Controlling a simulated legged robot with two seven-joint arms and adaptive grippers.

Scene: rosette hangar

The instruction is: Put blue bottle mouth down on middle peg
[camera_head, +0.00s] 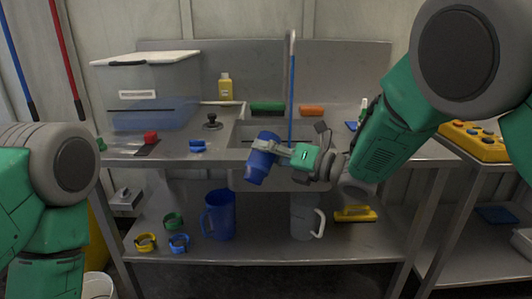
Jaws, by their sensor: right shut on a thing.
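The blue bottle (258,169) is in the middle of the view, in front of the sink area of the metal bench. My right gripper (275,149) is shut around it, reaching in from the right. The bottle is tilted, its upper end leaning right. I cannot tell which end is the mouth. I cannot make out a row of pegs or a middle peg. My left arm shows at the left edge, but its gripper is out of view.
The bench (120,158) holds a clear lidded box (155,95), a yellow bottle (225,88) and brushes. On the lower shelf are a blue jug (220,216), a clear jug (303,218) and several coloured rings.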

